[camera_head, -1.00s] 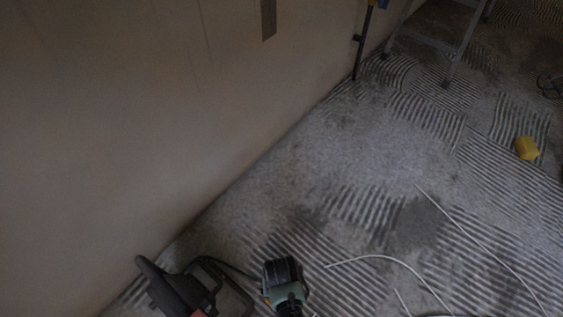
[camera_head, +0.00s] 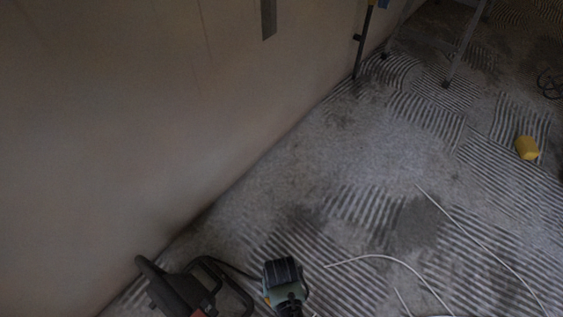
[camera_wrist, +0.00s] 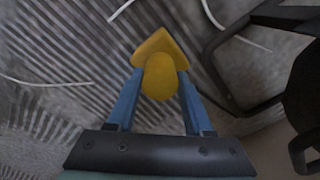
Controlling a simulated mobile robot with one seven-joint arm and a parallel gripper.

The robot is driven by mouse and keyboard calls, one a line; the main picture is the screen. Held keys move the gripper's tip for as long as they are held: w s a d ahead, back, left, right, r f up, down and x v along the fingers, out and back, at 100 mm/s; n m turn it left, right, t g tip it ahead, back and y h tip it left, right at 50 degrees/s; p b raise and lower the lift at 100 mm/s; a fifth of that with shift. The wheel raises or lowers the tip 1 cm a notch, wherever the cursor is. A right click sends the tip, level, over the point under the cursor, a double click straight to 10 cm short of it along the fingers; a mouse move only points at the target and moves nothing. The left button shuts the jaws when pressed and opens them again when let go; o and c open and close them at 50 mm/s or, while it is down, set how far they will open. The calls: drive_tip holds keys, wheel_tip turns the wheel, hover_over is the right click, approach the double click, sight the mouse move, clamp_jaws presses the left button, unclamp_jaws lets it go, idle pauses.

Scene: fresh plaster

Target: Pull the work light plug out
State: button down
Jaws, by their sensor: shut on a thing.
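In the wrist view a yellow plug (camera_wrist: 155,45) sits between the blue fingers of my gripper (camera_wrist: 160,75). The fingers touch it from both sides and are shut on it. Its far end points away from my palm; no socket is clearly visible around it. In the head view what looks like my teal and black wrist (camera_head: 284,275) is at the bottom, and the plug there is mostly hidden. A dark, black-framed thing, apparently the work light (camera_head: 178,290), stands just left of it. Its black frame also shows at the right of the wrist view (camera_wrist: 212,60).
The pale wall (camera_head: 130,120) runs along the left. Thin white cables (camera_head: 400,262) lie on the ridged floor to the right. A yellow object (camera_head: 527,147) lies farther right. Ladder legs (camera_head: 462,50) stand at the back. The middle floor is clear.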

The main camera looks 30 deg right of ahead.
wheel_tip(320, 180, up, 6)
drive_tip(key=p, duration=0.7)
drive_tip(key=shift+f, duration=0.2)
drive_tip(key=shift+c, duration=1.4)
unclamp_jaws()
wheel_tip(320, 180, up, 13)
drive_tip(key=p, duration=0.9)
